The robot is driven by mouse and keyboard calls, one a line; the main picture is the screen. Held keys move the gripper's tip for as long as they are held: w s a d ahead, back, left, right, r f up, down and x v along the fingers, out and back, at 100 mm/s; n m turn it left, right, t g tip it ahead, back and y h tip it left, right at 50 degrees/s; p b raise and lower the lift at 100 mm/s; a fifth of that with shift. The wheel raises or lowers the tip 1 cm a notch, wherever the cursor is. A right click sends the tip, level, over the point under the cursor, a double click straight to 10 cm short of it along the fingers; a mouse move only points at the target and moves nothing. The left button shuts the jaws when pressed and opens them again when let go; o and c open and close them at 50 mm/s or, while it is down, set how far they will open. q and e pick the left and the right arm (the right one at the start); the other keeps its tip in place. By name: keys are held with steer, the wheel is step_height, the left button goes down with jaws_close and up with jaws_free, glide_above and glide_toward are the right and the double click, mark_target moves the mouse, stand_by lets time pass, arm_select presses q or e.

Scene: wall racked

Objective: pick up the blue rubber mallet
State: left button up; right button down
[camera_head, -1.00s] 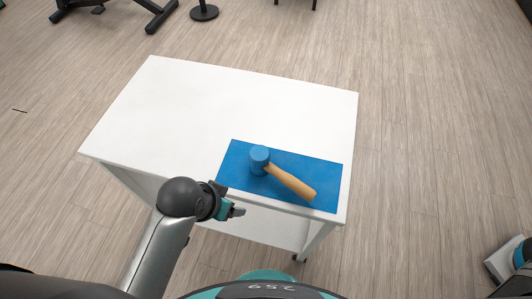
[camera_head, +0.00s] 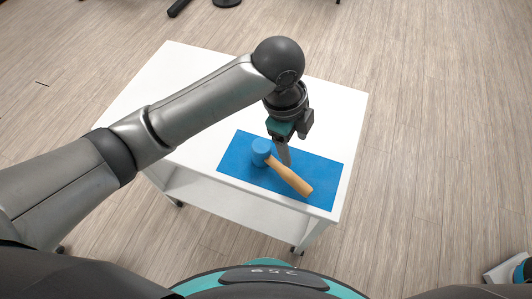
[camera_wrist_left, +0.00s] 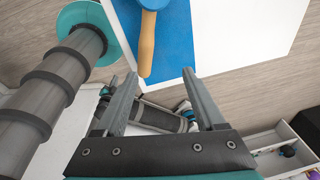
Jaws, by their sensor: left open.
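The blue rubber mallet lies on a blue mat (camera_head: 318,171) near the front edge of a white table (camera_head: 190,100). Its blue head (camera_head: 261,150) points to the left and its wooden handle (camera_head: 290,177) runs toward the lower right. My left gripper (camera_head: 284,156) is over the mat, beside the mallet, pointing down. In the left wrist view the two fingers (camera_wrist_left: 160,88) are apart with nothing between them. The handle (camera_wrist_left: 146,45) shows just beyond the fingertips, and the head is cut by the top edge. My right gripper is not in view.
The table is bare apart from the mat and mallet, with a lower shelf (camera_head: 235,205) beneath. Wooden floor surrounds it. Dark equipment (camera_head: 200,4) stands on the floor far behind. An open-topped white container (camera_wrist_left: 285,145) shows at the right in the left wrist view.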

mark_target(274, 161)
arm_select(q)
steer(key=w+a+r+m+y, duration=0.2)
steer(key=a+m, duration=0.1)
step_height(274, 161, down, 10)
steer(key=shift+s+r+b, duration=0.1)
steer(key=shift+b, duration=0.85)
steer(key=f, duration=0.2)
steer(key=a+f+b, duration=0.1)
steer(key=f, duration=0.1)
steer(key=shift+f, duration=0.65)
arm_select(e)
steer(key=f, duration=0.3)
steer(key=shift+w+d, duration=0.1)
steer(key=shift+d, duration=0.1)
arm_select(q)
steer(key=shift+c, duration=0.3)
jaws_close()
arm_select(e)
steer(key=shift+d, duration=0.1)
arm_select(q)
steer(key=shift+r, duration=0.1)
